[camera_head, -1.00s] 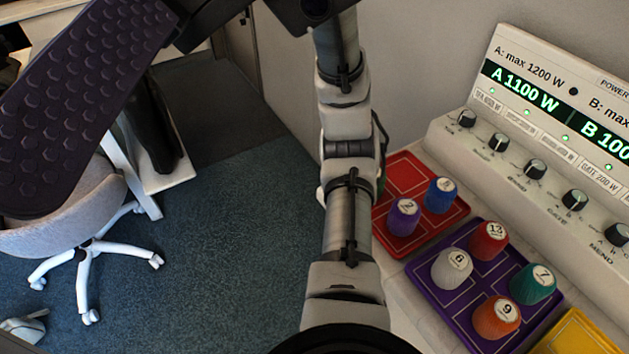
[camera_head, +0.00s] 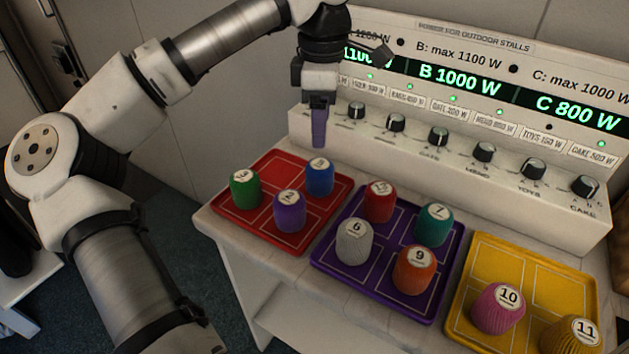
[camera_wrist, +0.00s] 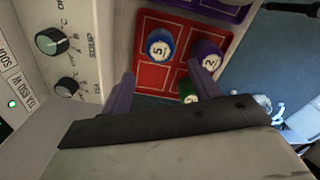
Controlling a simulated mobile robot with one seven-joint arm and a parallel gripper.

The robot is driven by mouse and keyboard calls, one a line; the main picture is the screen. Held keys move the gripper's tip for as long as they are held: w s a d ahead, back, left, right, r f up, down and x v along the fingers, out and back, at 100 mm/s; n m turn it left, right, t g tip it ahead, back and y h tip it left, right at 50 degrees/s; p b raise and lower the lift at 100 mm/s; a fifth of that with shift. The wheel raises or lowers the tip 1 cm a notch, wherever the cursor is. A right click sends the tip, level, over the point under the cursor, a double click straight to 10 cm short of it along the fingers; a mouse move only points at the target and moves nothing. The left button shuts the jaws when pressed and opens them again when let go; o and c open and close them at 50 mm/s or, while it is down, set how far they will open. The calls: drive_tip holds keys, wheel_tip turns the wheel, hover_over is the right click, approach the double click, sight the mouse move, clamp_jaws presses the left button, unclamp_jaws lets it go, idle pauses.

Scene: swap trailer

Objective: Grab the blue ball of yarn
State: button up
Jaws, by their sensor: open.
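The blue ball of yarn (camera_head: 320,177) stands upright in the back right compartment of the red tray (camera_head: 258,236). It has a white numbered label on top. My gripper (camera_head: 319,130) hangs above it, open and empty, with its fingers pointing down. In the wrist view the blue ball of yarn (camera_wrist: 160,47) shows beyond and between my two spread fingers (camera_wrist: 158,88), apart from both. The nearer parts of the fingers are partly hidden by the gripper body.
In the red tray, a purple ball (camera_head: 289,213) and a green ball (camera_head: 244,190) stand near the blue one. A purple tray (camera_head: 376,284) with several balls and a yellow tray (camera_head: 512,259) lie to the right. A control panel with knobs (camera_head: 438,136) stands behind.

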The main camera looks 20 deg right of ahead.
sight(321, 164)
wheel_tip(321, 164, down, 8)
drive_tip(key=shift+r, duration=0.1)
drive_tip(key=shift+f+p, duration=0.3)
drive_tip(key=shift+f, duration=2.4)
drive_tip(key=c, duration=0.7)
drive_tip(key=shift+r, duration=0.2)
